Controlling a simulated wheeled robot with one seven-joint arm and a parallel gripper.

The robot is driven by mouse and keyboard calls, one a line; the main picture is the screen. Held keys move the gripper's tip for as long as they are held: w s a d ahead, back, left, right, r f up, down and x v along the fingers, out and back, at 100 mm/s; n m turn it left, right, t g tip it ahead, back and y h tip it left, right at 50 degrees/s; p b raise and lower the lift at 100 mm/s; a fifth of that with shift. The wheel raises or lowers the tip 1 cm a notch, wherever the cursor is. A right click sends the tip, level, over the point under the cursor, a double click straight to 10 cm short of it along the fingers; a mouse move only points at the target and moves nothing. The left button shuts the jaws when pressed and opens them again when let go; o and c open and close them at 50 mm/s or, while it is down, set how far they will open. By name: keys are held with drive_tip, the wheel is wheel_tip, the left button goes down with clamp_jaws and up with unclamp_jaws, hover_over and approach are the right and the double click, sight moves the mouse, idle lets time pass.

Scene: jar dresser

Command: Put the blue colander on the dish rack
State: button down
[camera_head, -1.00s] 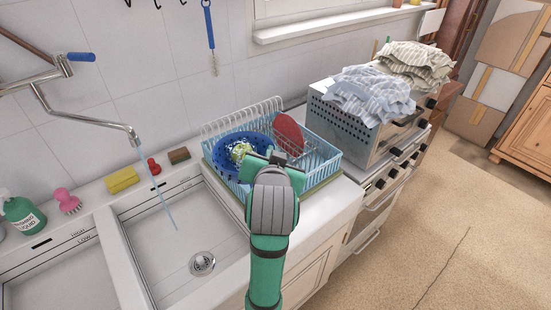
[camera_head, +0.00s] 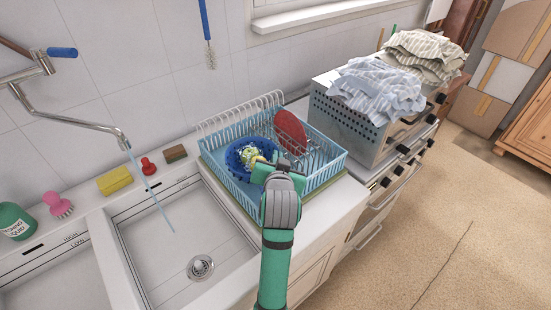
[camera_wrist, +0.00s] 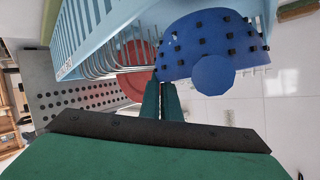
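The blue colander (camera_head: 233,160) is at the left part of the light blue dish rack (camera_head: 328,170), with a yellow, green and white patterned area showing inside it. In the wrist view the colander (camera_wrist: 200,42) shows its dark-dotted outside and round base, beside the rack's wall (camera_wrist: 88,32). My green gripper (camera_head: 260,168) reaches over the rack's near side. In the wrist view its fingers (camera_wrist: 164,88) are close together with the colander's edge at their tips. Whether the colander rests on the rack floor is hidden.
A red plate (camera_head: 290,130) stands in the rack's wire slots, right of the colander. A perforated oven-like box (camera_head: 345,120) with folded cloths (camera_head: 378,88) is to the right. The sink basin (camera_head: 165,235) and faucet (camera_head: 90,121) are to the left.

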drive_tip(key=shift+f, duration=0.35)
drive_tip(key=shift+f, duration=0.6)
drive_tip(key=c, duration=2)
unclamp_jaws()
